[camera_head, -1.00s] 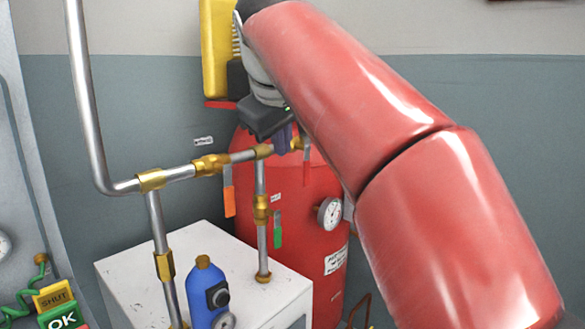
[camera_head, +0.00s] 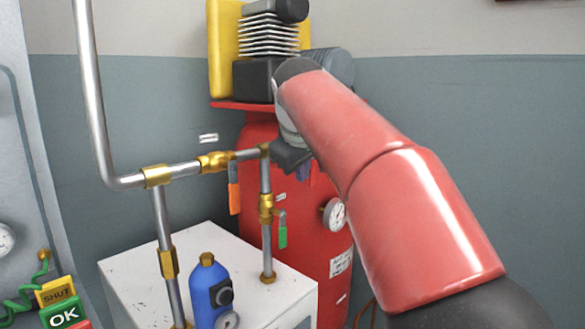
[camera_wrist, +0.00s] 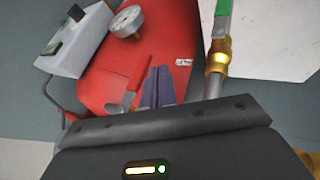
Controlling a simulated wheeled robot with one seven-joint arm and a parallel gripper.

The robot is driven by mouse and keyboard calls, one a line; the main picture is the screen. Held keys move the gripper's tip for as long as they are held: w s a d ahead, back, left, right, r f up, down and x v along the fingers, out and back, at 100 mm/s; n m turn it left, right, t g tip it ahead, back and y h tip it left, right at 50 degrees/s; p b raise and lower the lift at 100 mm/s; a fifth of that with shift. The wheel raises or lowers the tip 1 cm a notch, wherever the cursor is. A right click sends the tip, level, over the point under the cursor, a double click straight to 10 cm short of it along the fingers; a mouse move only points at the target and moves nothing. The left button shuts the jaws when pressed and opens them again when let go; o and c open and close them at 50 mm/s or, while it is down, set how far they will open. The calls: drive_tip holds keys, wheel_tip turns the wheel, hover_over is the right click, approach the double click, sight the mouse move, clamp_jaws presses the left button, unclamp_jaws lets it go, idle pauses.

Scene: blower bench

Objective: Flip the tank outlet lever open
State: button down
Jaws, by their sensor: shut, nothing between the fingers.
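The red tank (camera_head: 310,255) stands behind the white cabinet, and its side fills the middle of the wrist view (camera_wrist: 180,35). The tank outlet lever (camera_wrist: 128,78) has a red handle on a silver stem in the wrist view. In the head view my gripper and arm cover that spot, so I cannot make the lever out there. My gripper (camera_wrist: 158,75) is shut and empty, its dark purple fingers together just right of the red handle. I cannot tell whether they touch it. In the head view the gripper (camera_head: 302,170) is in front of the tank, right of the pipe.
An orange lever (camera_head: 234,198) and a green lever (camera_head: 283,237) hang on the brass-jointed pipes left of my gripper. A pressure gauge (camera_head: 334,214) is on the tank to the right. A blue bottle-shaped unit (camera_head: 208,290) stands on the white cabinet (camera_head: 135,268).

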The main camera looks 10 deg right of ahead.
drive_tip(key=shift+w+d, duration=0.25)
drive_tip(key=shift+d, duration=0.05)
